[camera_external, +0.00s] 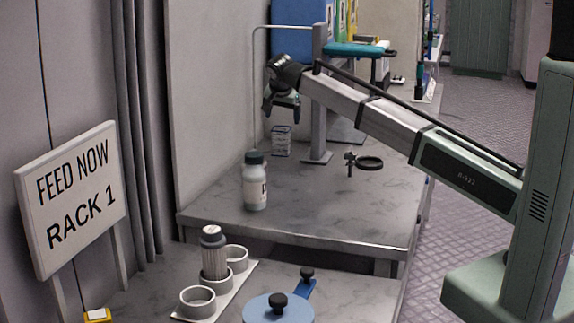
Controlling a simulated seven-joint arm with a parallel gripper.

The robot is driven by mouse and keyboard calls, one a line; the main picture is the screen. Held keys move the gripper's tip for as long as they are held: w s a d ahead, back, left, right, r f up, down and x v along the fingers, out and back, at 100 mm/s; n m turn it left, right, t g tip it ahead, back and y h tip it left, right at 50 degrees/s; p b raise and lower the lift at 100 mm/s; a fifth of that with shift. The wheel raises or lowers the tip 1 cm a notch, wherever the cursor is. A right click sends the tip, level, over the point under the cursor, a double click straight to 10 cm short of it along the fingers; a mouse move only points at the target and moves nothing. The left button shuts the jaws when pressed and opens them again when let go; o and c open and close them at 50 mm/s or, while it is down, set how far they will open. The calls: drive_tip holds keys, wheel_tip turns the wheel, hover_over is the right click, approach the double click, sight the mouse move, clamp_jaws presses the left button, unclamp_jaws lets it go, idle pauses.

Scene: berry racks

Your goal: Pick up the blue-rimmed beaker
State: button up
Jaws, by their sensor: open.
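A small clear beaker (282,142) with markings and a darkish rim stands upright on the far grey worktop, near the wall. The rim looks bluish, but it is too small to be sure of the colour. My gripper (282,112) is open and points down above the beaker, with a visible gap between them in the picture. Nothing shows between its fingers.
A white bottle with a dark cap (255,182) stands nearer the camera. A grey upright post (318,110) rises just right of the beaker. A black ring with a clamp (368,163) lies further right. The worktop's front middle is clear.

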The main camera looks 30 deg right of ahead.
sight(282, 135)
drive_tip(key=w+r+g, duration=0.2)
drive_tip(key=w, duration=0.2)
drive_tip(key=shift+n, duration=0.3)
drive_tip(key=x, duration=1.3)
drive_tip(key=shift+s+f, duration=0.25)
drive_tip(key=shift+c, duration=0.3)
drive_tip(key=c, duration=1)
